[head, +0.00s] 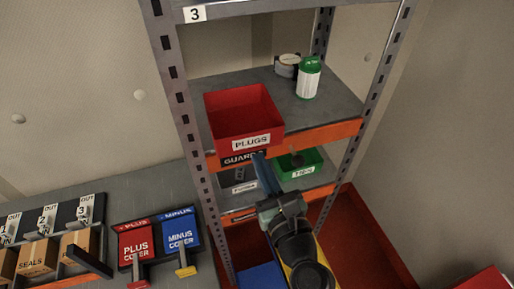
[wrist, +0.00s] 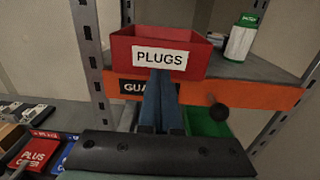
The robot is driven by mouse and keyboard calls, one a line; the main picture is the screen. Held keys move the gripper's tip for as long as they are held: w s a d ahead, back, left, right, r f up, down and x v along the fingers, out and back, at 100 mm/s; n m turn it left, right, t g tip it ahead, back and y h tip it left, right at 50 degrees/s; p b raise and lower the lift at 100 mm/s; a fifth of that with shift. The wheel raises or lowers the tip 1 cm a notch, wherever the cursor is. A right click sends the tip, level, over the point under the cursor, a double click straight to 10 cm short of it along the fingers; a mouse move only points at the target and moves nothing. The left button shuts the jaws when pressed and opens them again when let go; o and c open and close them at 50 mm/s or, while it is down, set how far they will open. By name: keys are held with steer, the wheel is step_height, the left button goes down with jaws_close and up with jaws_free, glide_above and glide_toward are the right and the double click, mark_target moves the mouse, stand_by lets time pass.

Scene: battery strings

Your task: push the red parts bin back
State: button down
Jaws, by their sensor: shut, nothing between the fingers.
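The red parts bin (head: 243,118), labelled PLUGS, stands on the upper shelf (head: 330,112) at its left front. Its front face is close to the orange shelf edge (head: 335,134). In the wrist view the red bin (wrist: 190,58) is straight ahead, its label facing me. My gripper (head: 258,157) is shut and empty, in front of the shelf just below the bin's label. In the wrist view its blue fingers (wrist: 160,85) reach up to the label's lower edge and cover part of the GUARD label. I cannot tell whether the fingertips touch the bin.
A white canister with a green lid (head: 309,80) and a round tape-like item (head: 287,66) stand behind right of the bin. A dark knob (wrist: 218,112) sticks out by the orange edge. A green bin (head: 303,168) is below. Metal uprights (head: 182,110) flank the shelf.

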mark_target(245, 130)
steer(key=shift+x, duration=1.35)
steer(key=p+x, duration=0.1)
steer(key=x, duration=0.7)
steer(key=shift+w, duration=0.2)
steer(key=shift+s, duration=0.1)
